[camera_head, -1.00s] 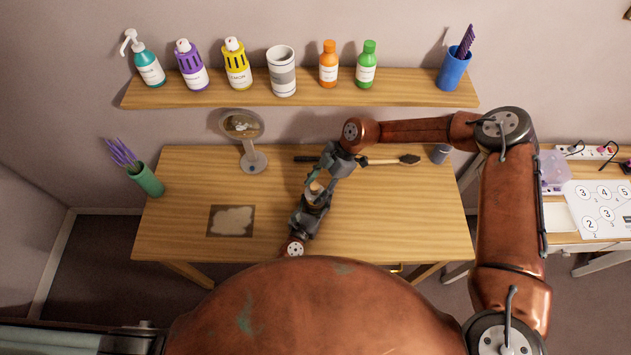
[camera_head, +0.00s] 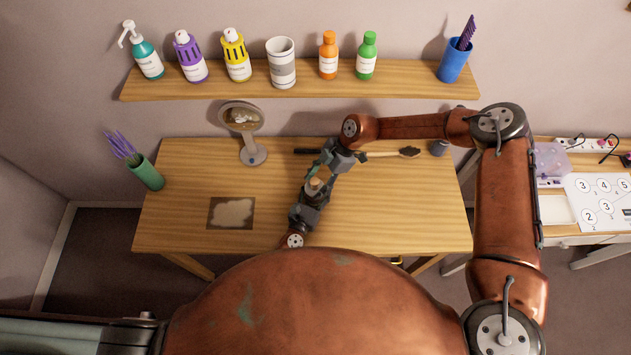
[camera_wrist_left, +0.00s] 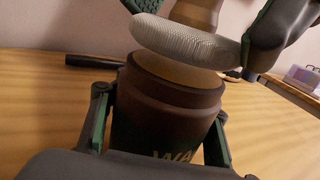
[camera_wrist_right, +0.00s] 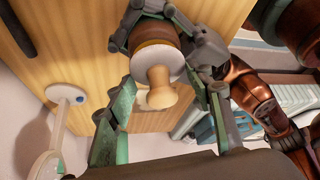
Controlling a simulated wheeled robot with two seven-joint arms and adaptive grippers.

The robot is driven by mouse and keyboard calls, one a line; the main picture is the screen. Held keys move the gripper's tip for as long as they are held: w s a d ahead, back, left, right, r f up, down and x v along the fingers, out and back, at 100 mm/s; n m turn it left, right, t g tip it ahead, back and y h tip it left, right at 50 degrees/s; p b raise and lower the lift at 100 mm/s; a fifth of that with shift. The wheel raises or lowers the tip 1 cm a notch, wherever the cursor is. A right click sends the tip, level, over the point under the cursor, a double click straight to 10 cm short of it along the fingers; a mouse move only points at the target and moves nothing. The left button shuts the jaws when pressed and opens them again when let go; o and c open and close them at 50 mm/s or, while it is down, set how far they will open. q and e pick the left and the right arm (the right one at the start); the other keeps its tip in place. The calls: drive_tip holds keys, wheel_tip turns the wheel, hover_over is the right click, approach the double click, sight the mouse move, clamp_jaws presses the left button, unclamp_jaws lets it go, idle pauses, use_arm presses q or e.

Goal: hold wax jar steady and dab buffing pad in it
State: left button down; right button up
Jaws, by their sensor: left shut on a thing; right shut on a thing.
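The wax jar (camera_wrist_left: 172,105) is dark brown with a partly visible label, and stands upright in the left wrist view. My left gripper (camera_wrist_left: 160,112) is shut on it, fingers on both sides. The buffing pad (camera_wrist_left: 192,42) is a pale ribbed disc with a wooden handle, slightly tilted over the jar's mouth. Amber wax (camera_wrist_left: 178,70) shows below it; I cannot tell whether they touch.
A round mirror (camera_head: 242,118) stands at the table's back, with a long brush (camera_head: 385,153) and a small dark cup (camera_head: 438,147) to its right. A stained mat (camera_head: 231,213) lies left of my grippers. A green vase (camera_head: 146,172) stands left. Bottles line the shelf (camera_head: 200,90).

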sight(316, 180)
drive_tip(key=shift+f, duration=0.65)
idle(1.4)
drive_tip(key=shift+r, duration=3.55)
use_arm(q)
drive_tip(key=c, duration=0.9)
unclamp_jaws()
